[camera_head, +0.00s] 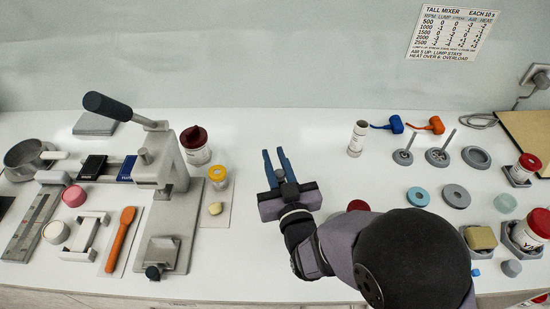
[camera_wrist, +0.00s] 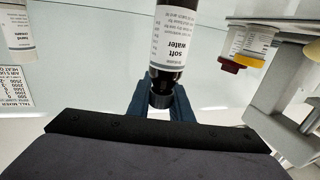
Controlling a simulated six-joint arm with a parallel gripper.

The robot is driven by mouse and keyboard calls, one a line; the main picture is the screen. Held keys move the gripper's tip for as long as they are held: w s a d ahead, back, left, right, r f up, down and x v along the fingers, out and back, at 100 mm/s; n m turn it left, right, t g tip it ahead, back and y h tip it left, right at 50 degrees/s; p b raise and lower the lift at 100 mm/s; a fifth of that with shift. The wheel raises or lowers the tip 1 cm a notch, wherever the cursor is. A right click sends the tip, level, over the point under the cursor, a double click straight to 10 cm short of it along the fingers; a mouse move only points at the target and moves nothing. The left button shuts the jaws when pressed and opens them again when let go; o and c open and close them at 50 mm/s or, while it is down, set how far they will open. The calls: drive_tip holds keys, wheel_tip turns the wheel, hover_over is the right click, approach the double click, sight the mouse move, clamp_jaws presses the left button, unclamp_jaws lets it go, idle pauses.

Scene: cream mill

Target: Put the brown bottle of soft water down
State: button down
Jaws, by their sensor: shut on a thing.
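The bottle of soft water (camera_wrist: 175,45) shows in the wrist view with a white label reading "soft water" and a dark band and neck below it. Its label appears upside down there, and its top end runs out of the frame. My gripper (camera_head: 276,153), with blue fingers, is shut on it over the middle of the white bench. The fingers also show around the bottle's dark end in the wrist view (camera_wrist: 162,100). In the head view I cannot make out the bottle clearly, nor whether its base touches the bench.
A lever press (camera_head: 160,155) stands left, with a red-capped jar (camera_head: 196,148) and a yellow-lidded jar (camera_head: 218,176) beside it. A white tube (camera_head: 357,139) stands right, near blue (camera_head: 390,125) and orange (camera_head: 430,125) tools and several round discs. Bench around my gripper looks clear.

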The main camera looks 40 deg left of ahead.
sight(281, 178)
drive_tip(key=shift+f, duration=0.2)
drive_tip(key=c, duration=1.6)
unclamp_jaws()
drive_tip(key=shift+r, duration=0.25)
drive_tip(key=shift+b+v, duration=1.15)
drive_tip(key=shift+v, duration=2.65)
